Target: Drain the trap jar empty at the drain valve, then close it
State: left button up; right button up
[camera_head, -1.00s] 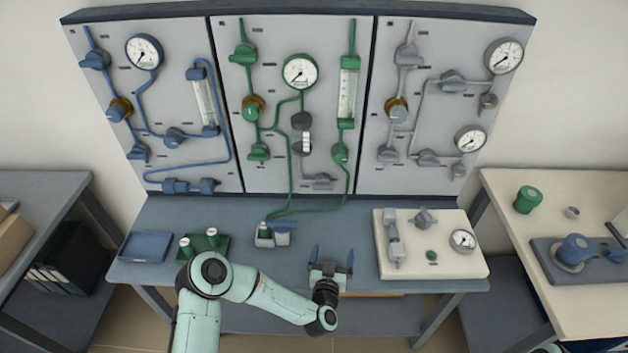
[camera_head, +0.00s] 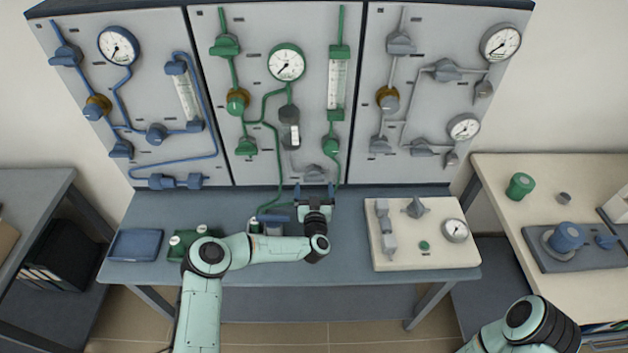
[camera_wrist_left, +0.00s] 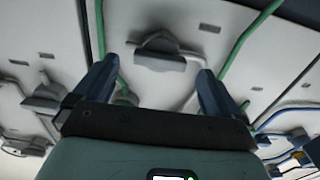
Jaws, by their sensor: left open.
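The trap jar (camera_head: 291,135), a small clear jar under a dark cap, hangs on the middle panel below the green-piped gauge. I cannot tell its liquid level. The grey drain valve (camera_head: 313,173) sits below it, to the right. My left gripper (camera_head: 314,190) is open and empty just below and in front of the drain valve. In the left wrist view, a grey valve handle (camera_wrist_left: 160,50) lies beyond and between the two spread fingers (camera_wrist_left: 157,72), apart from them. My right arm shows at the lower right; its gripper is out of view.
Green pipes run down near my left gripper to a small bottle holder (camera_head: 270,225) on the bench. A blue tray (camera_head: 142,245) and green rack (camera_head: 193,238) lie left. A cream board (camera_head: 425,260) with fittings lies right.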

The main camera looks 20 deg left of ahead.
aim_at(314, 181)
pick_arm(q)
jog(key=shift+p+x, duration=0.3)
jog(key=shift+x, duration=1.25)
pick_arm(e)
jog(key=shift+w+r, duration=0.4)
jog(key=shift+r, duration=0.15)
